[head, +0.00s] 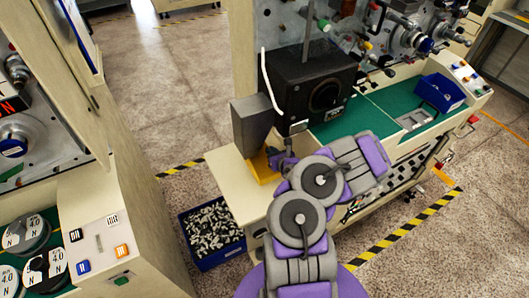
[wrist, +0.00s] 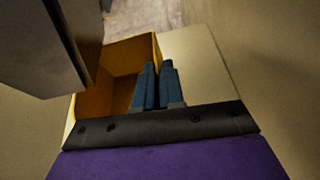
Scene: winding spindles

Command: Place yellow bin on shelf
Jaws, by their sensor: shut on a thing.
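The yellow bin (head: 259,170) stands at the left end of the beige shelf (head: 241,196), below a grey chute, and seems to rest on it. My gripper (head: 276,160) is at the bin's right side in the head view. In the wrist view my dark blue fingers (wrist: 157,85) are closed on the near right wall of the bin (wrist: 122,62). The bin's inside looks empty where it shows. Bare shelf surface (wrist: 195,58) lies right of the bin.
The grey chute (head: 252,125) hangs close over the bin; it also fills the upper left of the wrist view (wrist: 45,45). A black box (head: 312,85) stands right of it. A blue crate of small parts (head: 213,230) is on the floor. Another machine (head: 110,200) stands left.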

